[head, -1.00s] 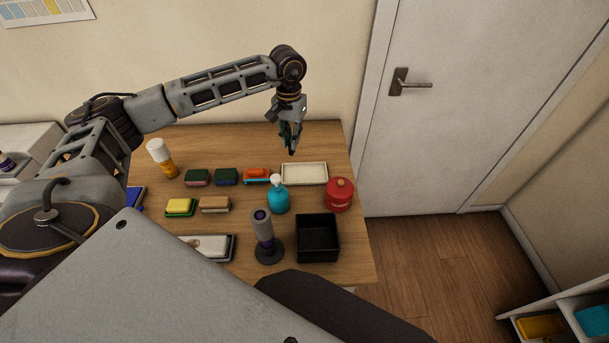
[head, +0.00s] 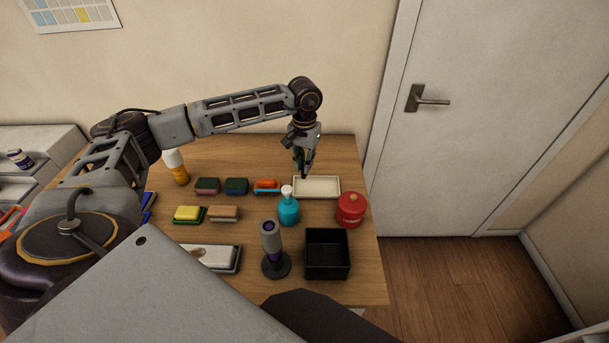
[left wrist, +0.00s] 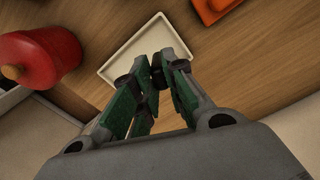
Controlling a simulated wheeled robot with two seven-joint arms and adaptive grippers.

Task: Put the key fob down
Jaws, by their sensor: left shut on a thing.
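My left gripper (head: 304,172) is above the table at the back right, just over the left part of a shallow cream tray (head: 322,188). Its fingers point down and are closed together. In the left wrist view, the green-padded fingers (left wrist: 154,76) meet around a small dark thing, taken to be the key fob, which is hard to tell from the dark fingertips. The cream tray (left wrist: 135,50) lies below and beyond them and looks empty. My right gripper is not in view.
A teal pump bottle (head: 288,210) stands in front of the tray, and a red lidded jar (head: 350,210) at its front right. An orange-topped brush or sponge (head: 267,186) is left of it. A black open box (head: 327,262) and a purple-grey device on a stand (head: 272,250) are nearer.

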